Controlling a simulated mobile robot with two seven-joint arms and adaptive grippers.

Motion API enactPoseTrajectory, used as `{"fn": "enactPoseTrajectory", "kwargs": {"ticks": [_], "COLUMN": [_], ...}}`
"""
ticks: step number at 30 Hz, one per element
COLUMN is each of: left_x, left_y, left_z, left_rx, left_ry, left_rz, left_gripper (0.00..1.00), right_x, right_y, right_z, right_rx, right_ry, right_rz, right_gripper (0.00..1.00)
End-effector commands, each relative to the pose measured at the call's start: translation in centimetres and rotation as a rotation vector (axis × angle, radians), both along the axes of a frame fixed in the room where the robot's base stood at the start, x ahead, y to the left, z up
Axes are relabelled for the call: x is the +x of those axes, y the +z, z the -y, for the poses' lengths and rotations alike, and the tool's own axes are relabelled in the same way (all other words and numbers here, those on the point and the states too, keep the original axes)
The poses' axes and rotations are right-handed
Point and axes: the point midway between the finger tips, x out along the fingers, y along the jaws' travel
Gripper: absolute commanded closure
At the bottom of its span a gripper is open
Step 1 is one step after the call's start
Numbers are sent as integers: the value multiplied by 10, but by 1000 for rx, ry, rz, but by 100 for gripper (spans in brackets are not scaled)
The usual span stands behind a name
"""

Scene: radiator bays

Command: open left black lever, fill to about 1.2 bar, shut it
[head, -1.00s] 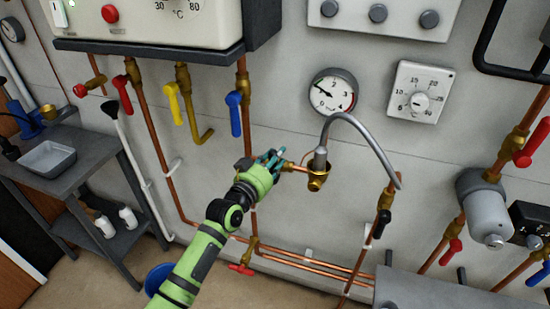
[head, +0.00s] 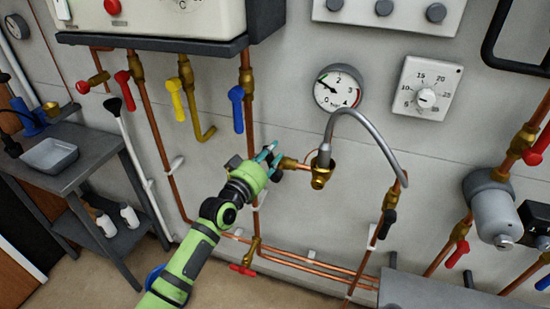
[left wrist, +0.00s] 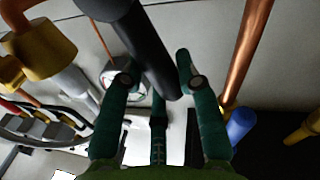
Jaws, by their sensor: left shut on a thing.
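The left black lever (left wrist: 150,55) runs down between the fingers of my left gripper (left wrist: 158,80) in the left wrist view. In the head view my left gripper (head: 272,156) is shut on it beside the brass valve (head: 288,163), and hides most of it. A silver braided hose (head: 362,124) arches from the brass fitting (head: 321,174) to the right black lever's valve. That right black lever (head: 387,223) hangs down. The pressure gauge (head: 338,88) has its needle pointing left and slightly up, near 1. My right gripper is not in view.
Blue (head: 236,108), yellow (head: 175,102) and red (head: 123,90) levers hang under the boiler (head: 150,25). Copper pipes (head: 300,263) run low along the wall. A grey side table (head: 95,155) stands left, and a grey pump-like cylinder (head: 492,210) is at right.

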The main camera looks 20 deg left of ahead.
Motion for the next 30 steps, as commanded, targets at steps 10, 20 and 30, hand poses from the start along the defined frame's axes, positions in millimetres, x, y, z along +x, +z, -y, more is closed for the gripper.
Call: {"fn": "enactPoseTrajectory", "kwargs": {"ticks": [10, 20, 30], "left_x": [1, 1, 1], "left_y": [-4, -4, -5], "left_z": [-14, -17, -16], "left_rx": [-152, -181, -179], "left_ry": [6, 6, 6], "left_rz": [-2, -4, -5], "left_gripper": [100, 100, 41], "right_x": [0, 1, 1], "right_y": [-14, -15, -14], "right_z": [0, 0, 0], "right_rx": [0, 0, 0], "right_ry": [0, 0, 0], "right_rz": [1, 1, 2], "right_gripper": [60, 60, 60]}}
